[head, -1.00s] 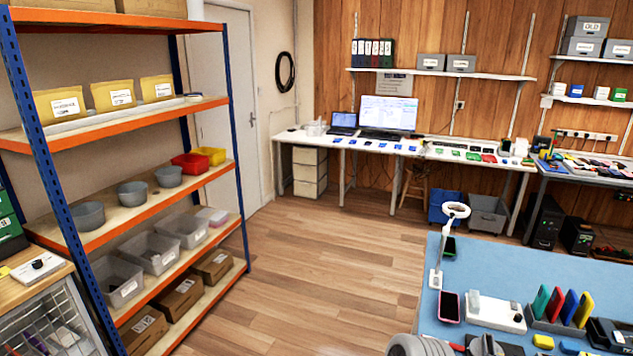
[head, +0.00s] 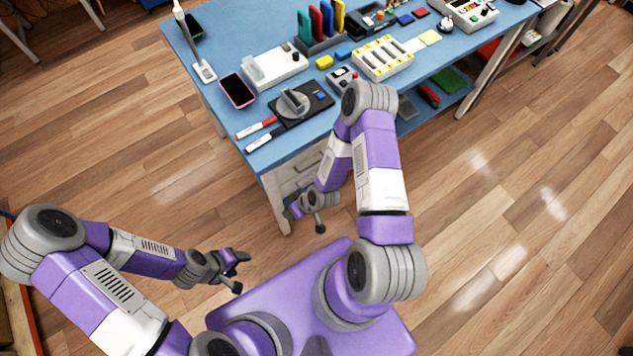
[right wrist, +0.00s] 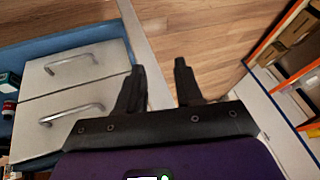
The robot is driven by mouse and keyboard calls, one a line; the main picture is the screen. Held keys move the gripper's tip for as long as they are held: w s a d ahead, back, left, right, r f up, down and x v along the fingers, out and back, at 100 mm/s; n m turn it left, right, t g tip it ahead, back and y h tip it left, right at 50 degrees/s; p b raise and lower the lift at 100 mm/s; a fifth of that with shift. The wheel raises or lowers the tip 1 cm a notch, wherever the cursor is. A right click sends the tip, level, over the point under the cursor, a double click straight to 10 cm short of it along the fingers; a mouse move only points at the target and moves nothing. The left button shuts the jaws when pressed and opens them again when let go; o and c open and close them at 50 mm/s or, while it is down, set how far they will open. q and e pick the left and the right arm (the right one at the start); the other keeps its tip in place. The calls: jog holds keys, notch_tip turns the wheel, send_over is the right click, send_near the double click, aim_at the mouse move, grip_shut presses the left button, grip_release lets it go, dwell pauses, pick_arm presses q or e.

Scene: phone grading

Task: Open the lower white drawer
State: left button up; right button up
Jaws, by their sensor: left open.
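A white two-drawer unit stands under the blue table. In the right wrist view its upper drawer (right wrist: 84,71) and the lower white drawer (right wrist: 50,126) each have a silver bar handle, and both look shut. The lower drawer's handle (right wrist: 72,114) is left of my right gripper (right wrist: 160,76), apart from its fingers. That gripper is open and empty. In the head view it hangs in front of the unit, and my arm hides part of the drawers. My left gripper (head: 240,272) is open and empty over the floor, left of my base.
The blue table (head: 215,105) holds a pink-edged phone (head: 237,90), markers, a microscope-like tool and several small devices. A blue lower shelf (head: 440,90) is right of the drawers.

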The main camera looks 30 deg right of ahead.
jog(key=w+d+f+n+t+h+b, duration=0.1)
jog(key=w+d+f+n+t+b, duration=0.25)
jog(key=d+f+n+t, duration=0.4)
jog(key=w+d+f+n+t+h+b, duration=0.2)
jog(key=d+f+n+t+b, duration=0.2)
jog(key=d+f+n, duration=0.65)
jog(key=w+a+f+m+b, duration=0.1)
jog(key=w+a+f+b, duration=0.1)
jog(key=w, duration=0.5)
jog(key=shift+a+f+m+b, duration=0.35)
jog(key=shift+a+b, duration=0.15)
jog(key=shift+a, duration=0.2)
jog(key=shift+c, duration=0.5)
grip_shut()
